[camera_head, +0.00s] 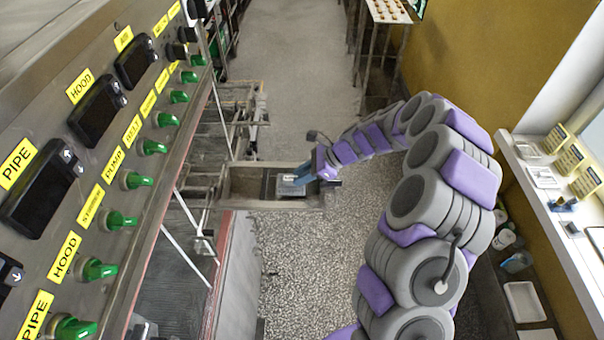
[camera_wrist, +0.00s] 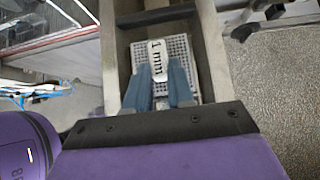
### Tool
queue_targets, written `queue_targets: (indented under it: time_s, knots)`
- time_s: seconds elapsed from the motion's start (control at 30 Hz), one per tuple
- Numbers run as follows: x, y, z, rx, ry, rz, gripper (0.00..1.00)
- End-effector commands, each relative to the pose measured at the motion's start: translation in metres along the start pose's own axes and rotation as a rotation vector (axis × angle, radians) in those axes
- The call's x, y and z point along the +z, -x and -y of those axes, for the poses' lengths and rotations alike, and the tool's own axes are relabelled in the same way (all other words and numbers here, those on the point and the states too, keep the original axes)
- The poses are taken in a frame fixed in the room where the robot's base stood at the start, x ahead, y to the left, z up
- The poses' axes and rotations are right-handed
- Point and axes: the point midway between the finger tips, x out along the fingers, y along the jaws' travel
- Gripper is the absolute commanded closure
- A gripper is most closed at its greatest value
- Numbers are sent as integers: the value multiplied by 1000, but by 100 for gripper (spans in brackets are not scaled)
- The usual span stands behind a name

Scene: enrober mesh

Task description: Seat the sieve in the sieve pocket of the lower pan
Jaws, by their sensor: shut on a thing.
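The sieve (camera_wrist: 181,47) is a grey perforated plate with a white upright tab marked "1 mm". My gripper (camera_wrist: 160,84) has two blue fingers shut on that tab. In the head view the sieve (camera_head: 286,190) and my gripper (camera_head: 303,178) are at the right part of the lower pan (camera_head: 243,205), a long metal trough. In the wrist view the sieve lies between the pan's two side walls (camera_wrist: 212,55). I cannot tell whether it rests on the bottom or hangs just above it. The pocket's edges are hidden under the sieve and my fingers.
A control panel (camera_head: 110,170) with green knobs and yellow labels runs along the left. A metal frame (camera_head: 240,105) stands behind the pan. A windowsill (camera_head: 560,225) with small boxes is at the right. Speckled floor is open beyond and in front of the pan.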

Motion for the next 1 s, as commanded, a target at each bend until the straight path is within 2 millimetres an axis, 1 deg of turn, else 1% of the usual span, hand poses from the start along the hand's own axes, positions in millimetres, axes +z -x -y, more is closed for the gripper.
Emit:
queue_targets:
  time_s: [1.0]
  knots:
    - [-15, -14, 0, 0, -1, 0, 100]
